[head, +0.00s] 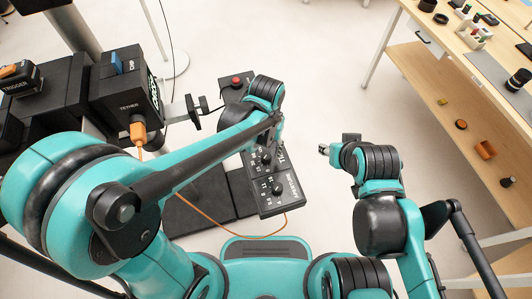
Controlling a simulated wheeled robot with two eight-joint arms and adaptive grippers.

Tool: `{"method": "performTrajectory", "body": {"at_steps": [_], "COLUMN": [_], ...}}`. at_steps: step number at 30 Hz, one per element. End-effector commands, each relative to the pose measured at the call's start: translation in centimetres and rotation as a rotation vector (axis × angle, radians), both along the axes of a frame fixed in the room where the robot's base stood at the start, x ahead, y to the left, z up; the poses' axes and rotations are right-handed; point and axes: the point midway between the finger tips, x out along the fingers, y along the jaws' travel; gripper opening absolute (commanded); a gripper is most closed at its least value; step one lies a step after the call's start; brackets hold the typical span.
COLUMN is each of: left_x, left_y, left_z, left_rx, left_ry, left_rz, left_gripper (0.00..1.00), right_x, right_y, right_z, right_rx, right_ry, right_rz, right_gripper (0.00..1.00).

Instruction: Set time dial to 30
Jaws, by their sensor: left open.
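A black control panel (279,203) sits low in the middle of the head view. Its upper section carries a small black dial (266,157) with white numbers around it and a label starting "TI", partly covered. A second dial (276,188) with its own numbers sits on the section below. My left gripper (279,138) is open, just above and to the right of the upper dial; contact cannot be told. The dial's pointer setting is too small to read. My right gripper (327,149) is small and partly hidden by its wrist, to the right of the panel, with nothing visible in it.
A black camera-like box with an orange plug (138,131) and cable stands at left. A red button (236,80) sits on a black box behind my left forearm. Wooden shelves (435,75) with small props stand at right. The pale floor between is clear.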

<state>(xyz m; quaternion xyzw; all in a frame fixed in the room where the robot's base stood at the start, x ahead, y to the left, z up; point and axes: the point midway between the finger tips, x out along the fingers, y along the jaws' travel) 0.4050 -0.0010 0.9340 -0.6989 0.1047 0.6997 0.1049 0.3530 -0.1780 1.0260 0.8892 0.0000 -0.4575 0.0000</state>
Motion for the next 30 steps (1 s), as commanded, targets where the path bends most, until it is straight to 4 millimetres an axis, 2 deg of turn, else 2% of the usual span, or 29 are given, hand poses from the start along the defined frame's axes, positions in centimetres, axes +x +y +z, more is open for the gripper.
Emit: {"method": "performTrajectory", "body": {"at_steps": [1, 6, 16, 21, 22, 30], "left_x": [0.0, 0.0, 0.0, 0.0, 0.0, 0.0], "left_y": [0.0, 0.0, 0.0, 0.0, 0.0, 0.0], "left_z": [-1.1, -2.7, -2.9, -2.9, -2.9, -2.9], "left_rx": [0.0, 0.0, 0.0, 0.0, 0.0, 0.0], "left_ry": [0.0, -0.001, -0.001, -0.001, -0.001, -0.001], "left_rz": [0.0, 0.0, 0.001, 0.001, 0.001, -0.013], "left_gripper": [0.48, 0.48, 0.48, 0.03, 0.0, 0.0], "right_x": [0.0, 0.0, 0.0, 0.0, 0.0, 0.0], "right_y": [0.0, 0.0, 0.0, 0.0, 0.0, 0.0], "right_z": [-0.6, -1.2, -1.2, -1.2, -1.2, -1.2], "right_rx": [0.0, 0.0, 0.0, 0.0, 0.0, 0.0], "right_ry": [0.0, 0.0, 0.0, 0.0, 0.0, 0.0], "right_rz": [0.0, 0.0, 0.0, 0.0, 0.0, 0.0], "right_gripper": [0.4, 0.4, 0.4, 0.4, 0.4, 0.4]}}
